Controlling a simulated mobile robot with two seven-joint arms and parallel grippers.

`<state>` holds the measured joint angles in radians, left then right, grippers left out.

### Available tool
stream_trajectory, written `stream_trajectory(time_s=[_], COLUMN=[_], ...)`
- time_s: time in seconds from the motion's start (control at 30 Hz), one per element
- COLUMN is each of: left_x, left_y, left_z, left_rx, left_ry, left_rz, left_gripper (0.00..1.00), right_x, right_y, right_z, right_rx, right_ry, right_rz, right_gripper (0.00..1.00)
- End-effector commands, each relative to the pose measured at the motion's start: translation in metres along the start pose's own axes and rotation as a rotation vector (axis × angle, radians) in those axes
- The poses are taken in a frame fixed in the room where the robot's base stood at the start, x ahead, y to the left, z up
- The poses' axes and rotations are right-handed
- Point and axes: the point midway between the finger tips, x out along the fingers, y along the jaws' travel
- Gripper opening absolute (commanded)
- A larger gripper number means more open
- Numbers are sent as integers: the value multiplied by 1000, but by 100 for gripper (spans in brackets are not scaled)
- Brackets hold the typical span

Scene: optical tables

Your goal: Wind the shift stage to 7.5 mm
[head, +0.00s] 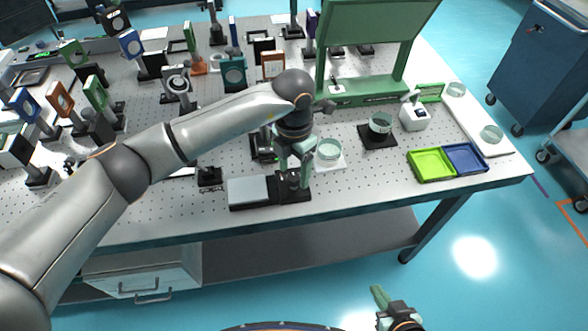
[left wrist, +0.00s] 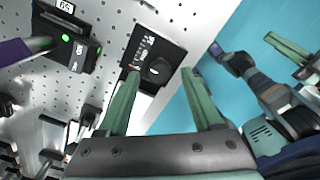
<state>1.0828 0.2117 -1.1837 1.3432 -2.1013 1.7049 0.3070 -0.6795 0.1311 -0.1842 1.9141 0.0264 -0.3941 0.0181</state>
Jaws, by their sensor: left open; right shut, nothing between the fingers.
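My left gripper (head: 293,180) is open and points down at the near edge of the table, over the black end of a low unit with a grey top plate (head: 247,190). In the left wrist view, a black round knob (left wrist: 158,69) on a black plate with orange and white markings (left wrist: 148,52) shows between the tips of the open left gripper (left wrist: 161,72). I cannot tell whether the fingers touch it. The stage's reading is not legible. My right gripper (head: 382,300) is shut and empty, low in front of the table; it also shows in the left wrist view (left wrist: 270,38).
A black device with a green light (left wrist: 68,45) stands beside the plate. Right of my left gripper are a glass dish (head: 329,150), a dark dish (head: 380,123) and green and blue trays (head: 431,164). Several optics mounts crowd the table's left and back. The floor in front is clear.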

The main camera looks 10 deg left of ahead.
Motion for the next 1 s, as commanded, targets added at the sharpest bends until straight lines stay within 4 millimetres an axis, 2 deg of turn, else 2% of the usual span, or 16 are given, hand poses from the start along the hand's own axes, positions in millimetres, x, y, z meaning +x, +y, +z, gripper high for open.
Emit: stream_trajectory(time_s=[0.17, 0.47, 1.0], left_x=[13, 14, 14], left_y=[0, 0, 0], left_z=[0, 0, 0], left_rx=[-1, 0, 0], left_ry=[0, -1, -1], left_rz=[-1, 0, -1], left_gripper=[67, 66, 5], right_x=[-1, -1, -1], right_y=[0, 0, 0], right_z=[-1, -1, -1], right_rx=[0, 0, 0], right_ry=[0, 0, 0], right_rz=[0, 0, 0], right_gripper=[0, 0, 0])
